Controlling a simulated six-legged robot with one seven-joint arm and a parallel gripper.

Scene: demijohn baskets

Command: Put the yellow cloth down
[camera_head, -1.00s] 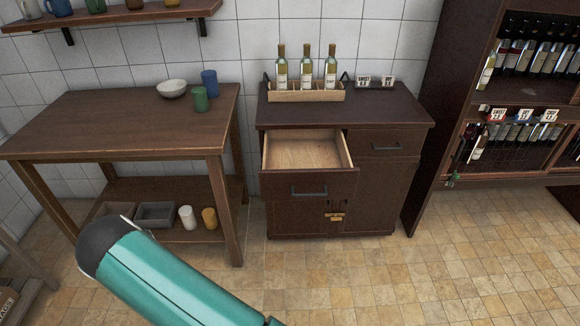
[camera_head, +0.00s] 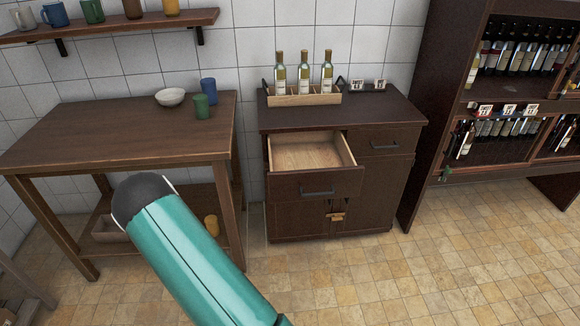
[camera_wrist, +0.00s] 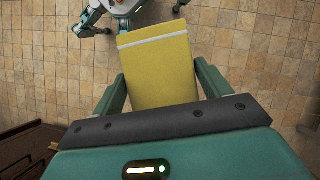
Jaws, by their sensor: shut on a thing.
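The yellow cloth (camera_wrist: 158,72) shows in the wrist view as a flat folded piece with a pale stripe near its far end. My gripper (camera_wrist: 158,98) is shut on it, with a finger on each side and the cloth reaching out past them over the tiled floor. The near end of the cloth is hidden behind the dark bar of the gripper. In the head view neither the cloth nor the gripper shows; only my teal arm link is there.
A dark cabinet (camera_head: 395,190) has an open, empty drawer (camera_head: 308,155) and a wooden carrier (camera_head: 300,97) with three bottles on top. A wooden table (camera_head: 100,130) at left holds a white bowl (camera_head: 170,97), a blue cup (camera_head: 209,90) and a green cup (camera_head: 202,106). A wine rack (camera_head: 480,100) stands right.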

